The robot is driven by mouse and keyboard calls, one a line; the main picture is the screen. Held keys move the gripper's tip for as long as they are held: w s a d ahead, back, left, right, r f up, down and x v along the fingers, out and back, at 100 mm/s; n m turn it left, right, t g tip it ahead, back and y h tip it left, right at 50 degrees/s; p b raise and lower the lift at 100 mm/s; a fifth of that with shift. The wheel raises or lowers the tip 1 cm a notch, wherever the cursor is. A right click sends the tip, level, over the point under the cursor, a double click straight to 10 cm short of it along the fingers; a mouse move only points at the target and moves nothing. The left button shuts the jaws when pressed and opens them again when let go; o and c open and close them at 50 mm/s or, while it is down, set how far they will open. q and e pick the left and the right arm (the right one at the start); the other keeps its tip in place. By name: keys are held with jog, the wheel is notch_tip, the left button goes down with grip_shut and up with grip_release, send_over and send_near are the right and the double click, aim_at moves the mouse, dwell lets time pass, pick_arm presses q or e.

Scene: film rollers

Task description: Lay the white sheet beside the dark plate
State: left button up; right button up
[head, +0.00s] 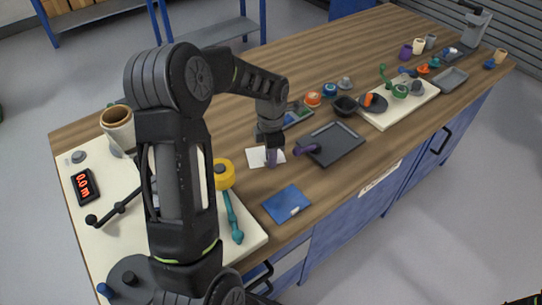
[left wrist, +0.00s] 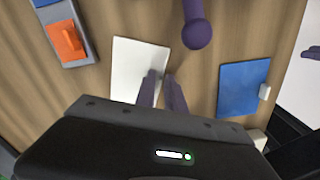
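The white sheet (head: 256,157) lies flat on the wooden table, left of the dark plate (head: 345,140), with bare wood between them. The sheet also shows in the left wrist view (left wrist: 133,65). My left gripper (head: 272,158) points down at the sheet's edge. In the left wrist view its two purple fingers (left wrist: 162,78) are a narrow gap apart, one over the sheet's edge, the other just past it. I cannot tell whether they touch it. A purple-handled roller (head: 305,149) rests at the plate's left edge. A purple tip at the left wrist view's right edge may be my right gripper.
A blue sheet (head: 287,204) lies near the front edge. A yellow roll (head: 223,174) and a teal-handled tool (head: 232,217) are on the pale board at left. A pale board (head: 401,105) lies farther right.

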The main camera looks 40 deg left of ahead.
pick_arm(q)
jog(key=shift+o, duration=1.1)
jog(key=shift+r, duration=0.1)
jog(key=shift+r, duration=0.45)
notch_tip(320, 180, up, 11)
jog(key=shift+r+b, duration=0.15)
jog(key=shift+b, duration=0.15)
